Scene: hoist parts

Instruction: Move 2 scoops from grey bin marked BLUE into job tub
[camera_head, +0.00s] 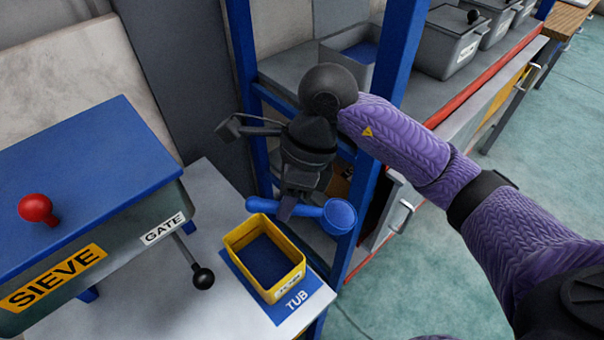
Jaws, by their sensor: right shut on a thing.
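My right gripper (287,205) is shut on the handle of a blue scoop (339,216). It holds the scoop above and just behind the yellow job tub (236,247), with the scoop's round end to the right. I cannot tell whether the scoop holds anything. The tub stands on a blue mat marked TUB (299,303), and its inside looks dark blue. An open grey bin (335,57) with blue inside stands on the shelf behind my right wrist. Its marking does not show. My left gripper is not in view.
A sieve box (80,180) with a red knob, a GATE label and a black-knobbed lever (203,278) stands left of the tub. Blue rack posts (390,90) rise behind and right of the scoop. Lidded grey bins (452,45) line the shelf at the upper right.

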